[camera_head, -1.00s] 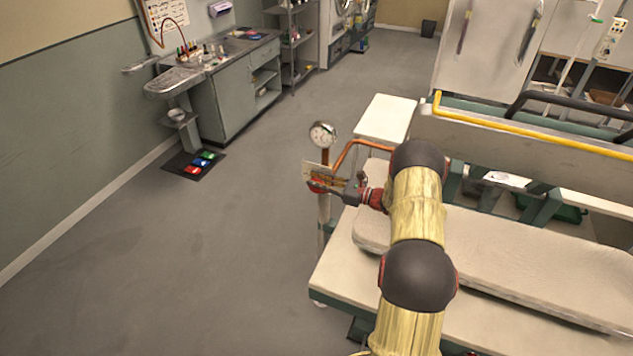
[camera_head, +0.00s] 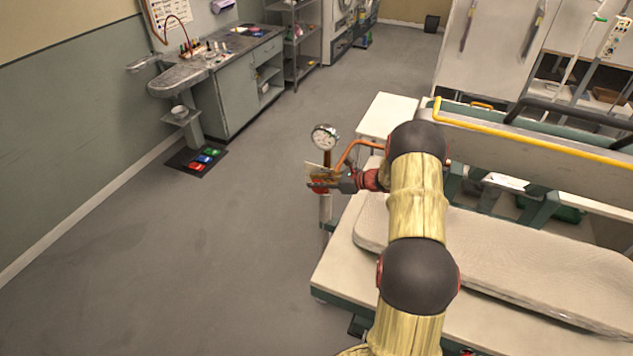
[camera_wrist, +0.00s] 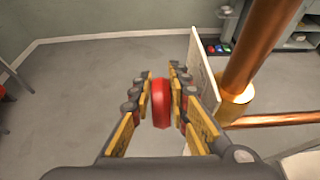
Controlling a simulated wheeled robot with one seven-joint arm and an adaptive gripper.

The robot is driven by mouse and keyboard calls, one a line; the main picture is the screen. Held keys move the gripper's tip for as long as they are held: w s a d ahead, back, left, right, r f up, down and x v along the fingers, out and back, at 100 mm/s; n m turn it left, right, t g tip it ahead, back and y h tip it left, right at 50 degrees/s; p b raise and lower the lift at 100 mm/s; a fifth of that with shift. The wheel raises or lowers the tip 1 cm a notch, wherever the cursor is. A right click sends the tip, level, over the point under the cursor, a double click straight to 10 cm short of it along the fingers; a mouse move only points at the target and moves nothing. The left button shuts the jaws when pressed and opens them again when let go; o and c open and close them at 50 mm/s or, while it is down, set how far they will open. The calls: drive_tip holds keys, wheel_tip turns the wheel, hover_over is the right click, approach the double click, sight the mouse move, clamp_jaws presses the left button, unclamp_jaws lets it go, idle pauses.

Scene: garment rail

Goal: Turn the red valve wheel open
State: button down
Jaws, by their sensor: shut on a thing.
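The red valve wheel (camera_wrist: 161,103) shows edge-on in the wrist view, between the two fingers of my gripper (camera_wrist: 160,88). My gripper is shut on it. In the head view my gripper (camera_head: 322,186) reaches left from the arm to the copper pipe stand, and only a small red part of the wheel (camera_head: 319,187) shows there. A round dial gauge (camera_head: 324,137) sits on top of the pipe, above the wheel. How far the wheel is turned cannot be told.
A copper pipe (camera_wrist: 262,45) with a brass collar and a pale plate (camera_wrist: 203,75) stand close right of my fingers. A padded bench (camera_head: 500,265) lies under my arm.

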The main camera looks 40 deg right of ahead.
drive_tip(key=c, duration=1.7)
unclamp_jaws()
drive_tip(key=v, duration=1.2)
drive_tip(key=shift+a, duration=0.1)
